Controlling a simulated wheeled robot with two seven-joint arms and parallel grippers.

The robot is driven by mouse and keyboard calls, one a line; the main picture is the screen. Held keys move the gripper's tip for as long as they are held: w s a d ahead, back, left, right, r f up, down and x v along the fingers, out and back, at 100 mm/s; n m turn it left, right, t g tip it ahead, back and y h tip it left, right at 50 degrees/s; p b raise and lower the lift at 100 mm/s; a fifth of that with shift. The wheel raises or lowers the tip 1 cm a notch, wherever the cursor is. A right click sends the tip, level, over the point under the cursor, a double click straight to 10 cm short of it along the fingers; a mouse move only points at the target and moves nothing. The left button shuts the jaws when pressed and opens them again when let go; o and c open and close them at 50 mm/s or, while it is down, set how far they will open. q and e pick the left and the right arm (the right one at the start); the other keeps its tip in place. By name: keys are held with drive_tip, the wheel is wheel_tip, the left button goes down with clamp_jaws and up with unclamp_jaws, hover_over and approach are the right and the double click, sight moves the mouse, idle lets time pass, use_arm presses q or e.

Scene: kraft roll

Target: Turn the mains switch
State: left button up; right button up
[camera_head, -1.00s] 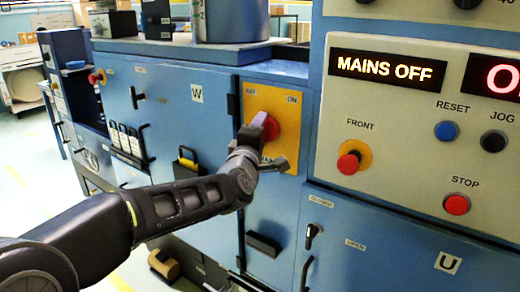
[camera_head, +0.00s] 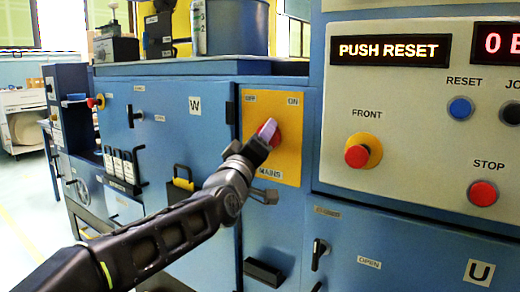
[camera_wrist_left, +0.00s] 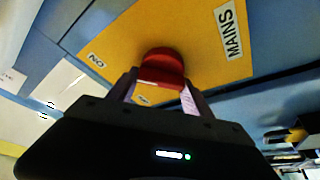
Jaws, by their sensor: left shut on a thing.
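The mains switch (camera_head: 272,132) is a red knob on a yellow plate (camera_head: 291,163) marked OFF, ON and MAINS. It also shows in the left wrist view as a red knob (camera_wrist_left: 161,66) between the fingers. My left gripper (camera_head: 265,138) is shut on the knob, its fingers on either side of it; it fills the lower part of the left wrist view (camera_wrist_left: 160,90). The knob's handle is tilted, partly hidden by the gripper. The display (camera_head: 389,50) above right reads PUSH RESET. My right gripper is not in view.
Right of the plate is a panel with a blue RESET button (camera_head: 460,108), a red FRONT button (camera_head: 358,156) on yellow and a red STOP button (camera_head: 483,193). Handles (camera_head: 319,254) stick out from the blue cabinet doors below and left.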

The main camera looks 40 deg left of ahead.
use_arm(q)
drive_tip(key=shift+f, duration=0.1)
idle(0.3)
drive_tip(key=o, duration=1.4)
drive_tip(key=shift+c, duration=0.2)
drive_tip(key=shift+s, duration=0.1)
drive_tip(key=v, duration=0.7)
drive_tip(key=shift+s, duration=0.25)
drive_tip(key=shift+d, duration=0.1)
